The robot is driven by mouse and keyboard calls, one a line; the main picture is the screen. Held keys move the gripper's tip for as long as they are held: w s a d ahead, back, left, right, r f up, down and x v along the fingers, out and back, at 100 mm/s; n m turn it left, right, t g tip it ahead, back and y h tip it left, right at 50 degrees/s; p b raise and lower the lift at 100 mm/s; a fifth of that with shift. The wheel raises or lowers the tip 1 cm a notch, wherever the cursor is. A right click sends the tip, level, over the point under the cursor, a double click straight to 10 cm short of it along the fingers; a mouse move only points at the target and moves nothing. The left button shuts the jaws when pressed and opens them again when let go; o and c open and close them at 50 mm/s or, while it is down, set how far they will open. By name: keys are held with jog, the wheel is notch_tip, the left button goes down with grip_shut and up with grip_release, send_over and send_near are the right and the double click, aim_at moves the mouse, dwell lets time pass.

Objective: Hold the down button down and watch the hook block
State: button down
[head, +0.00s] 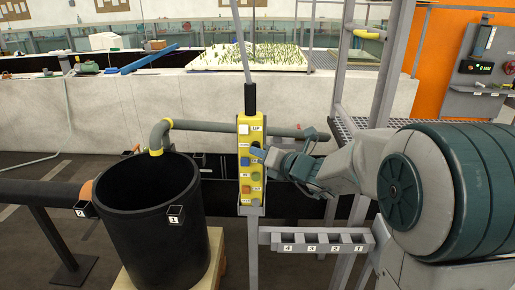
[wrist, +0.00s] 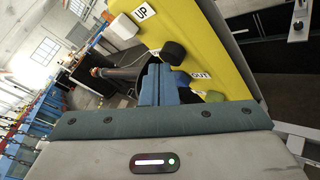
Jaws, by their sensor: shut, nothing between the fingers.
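The yellow pendant (head: 246,203) hangs upright in the middle of the head view, with a column of coloured buttons. A white button (wrist: 122,27) sits by the UP label in the wrist view. The black button (wrist: 173,52) is below it; its label cannot be read. An OUT label (wrist: 200,76) shows lower, beside a dark blue button partly behind my fingers. My gripper (head: 257,152) is shut and empty, its blue fingertips close to the pendant's face near the black button. I cannot tell whether they touch it. No hook block can be made out.
A black tub (head: 150,220) stands left of the pendant, with a grey pipe (head: 230,126) running behind. A numbered grey rack (head: 315,240) is below my arm. A metal stair frame (head: 345,80) stands at the right, and an orange panel (head: 440,60) beyond.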

jog(key=shift+w, duration=0.55)
dwell(0.4)
dwell(1.2)
jog(key=shift+s+b, duration=0.3)
jog(key=shift+s, duration=0.75)
jog(key=shift+s, duration=0.1)
jog(key=shift+s+a+b, duration=0.1)
jog(key=shift+s+b, duration=0.35)
jog(key=shift+s, duration=1.95)
